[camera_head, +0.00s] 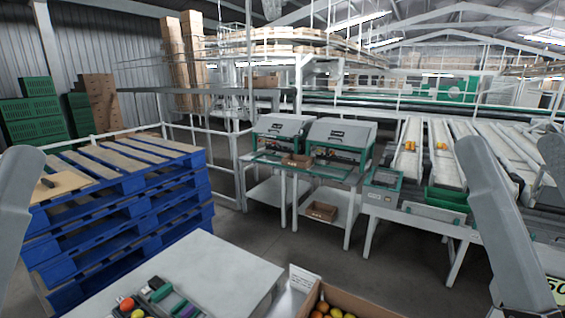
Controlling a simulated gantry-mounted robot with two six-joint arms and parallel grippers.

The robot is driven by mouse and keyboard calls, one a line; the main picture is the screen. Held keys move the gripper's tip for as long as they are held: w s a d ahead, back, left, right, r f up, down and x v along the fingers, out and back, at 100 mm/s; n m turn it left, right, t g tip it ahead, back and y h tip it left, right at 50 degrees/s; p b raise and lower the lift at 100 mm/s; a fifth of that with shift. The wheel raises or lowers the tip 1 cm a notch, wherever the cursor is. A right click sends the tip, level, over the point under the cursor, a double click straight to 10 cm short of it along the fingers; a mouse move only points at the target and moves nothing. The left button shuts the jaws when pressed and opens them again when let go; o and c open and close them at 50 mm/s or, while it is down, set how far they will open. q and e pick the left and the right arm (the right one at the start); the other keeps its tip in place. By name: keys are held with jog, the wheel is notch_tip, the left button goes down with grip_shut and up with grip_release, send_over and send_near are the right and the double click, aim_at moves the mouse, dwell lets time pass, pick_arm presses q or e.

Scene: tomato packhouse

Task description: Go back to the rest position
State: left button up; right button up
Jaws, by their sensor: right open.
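My left arm (14,205) shows as a grey link at the left edge; its gripper is out of the picture. My right arm (500,230) stands as a grey link on the right side, in front of the conveyors. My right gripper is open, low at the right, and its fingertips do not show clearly. I see nothing held. Both arms are apart from the work table (215,268) at the bottom centre.
On the table, a tray (157,293) holds tomatoes and small tools. A cardboard box (370,303) of tomatoes is at the bottom edge beside a white card (303,279). Blue pallets (120,215) stack at left. Sorting machines (335,135) and conveyors (450,150) stand behind open floor.

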notch_tip(320, 180, up, 29)
jog(key=p, duration=2.5)
notch_tip(320, 180, down, 53)
jog(key=b, duration=5.3)
